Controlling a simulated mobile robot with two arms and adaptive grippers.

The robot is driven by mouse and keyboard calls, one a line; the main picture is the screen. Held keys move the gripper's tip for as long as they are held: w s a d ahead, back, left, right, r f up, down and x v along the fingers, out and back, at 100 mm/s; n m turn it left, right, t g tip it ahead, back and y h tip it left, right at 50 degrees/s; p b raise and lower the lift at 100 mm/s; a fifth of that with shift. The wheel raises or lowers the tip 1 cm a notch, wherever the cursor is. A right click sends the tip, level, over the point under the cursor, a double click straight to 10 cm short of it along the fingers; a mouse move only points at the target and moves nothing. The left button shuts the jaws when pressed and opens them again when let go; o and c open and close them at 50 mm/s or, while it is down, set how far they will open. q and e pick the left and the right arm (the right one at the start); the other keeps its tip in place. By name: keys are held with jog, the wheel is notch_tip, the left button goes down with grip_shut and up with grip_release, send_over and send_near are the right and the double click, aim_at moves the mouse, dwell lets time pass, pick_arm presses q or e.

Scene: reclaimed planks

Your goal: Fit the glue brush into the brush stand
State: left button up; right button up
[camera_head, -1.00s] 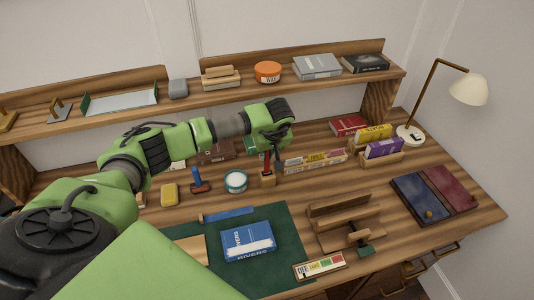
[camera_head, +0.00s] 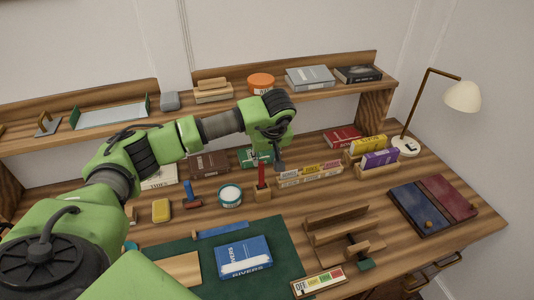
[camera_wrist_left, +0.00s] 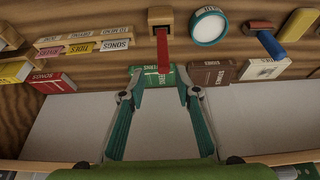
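The glue brush (camera_head: 261,174) has a red handle and stands upright in the small wooden brush stand (camera_head: 263,195) on the desk. Its lower end is hidden inside the stand. In the left wrist view the brush (camera_wrist_left: 163,52) runs from the stand (camera_wrist_left: 160,16) toward my gripper. My left gripper (camera_head: 278,164) is just behind and right of the handle in the head view. In the left wrist view its two fingers (camera_wrist_left: 160,95) are spread apart with nothing between them, and the handle's end lies just beyond the fingertips. My right gripper is not in view.
A green book (camera_head: 255,157) lies behind. The shelf (camera_head: 215,107) overhangs the back. A wooden holder (camera_head: 340,230) is in front.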

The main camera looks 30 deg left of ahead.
pick_arm(q)
jog(key=b+v, duration=0.1)
jog(key=v, duration=0.6)
jog(key=shift+s, duration=0.1)
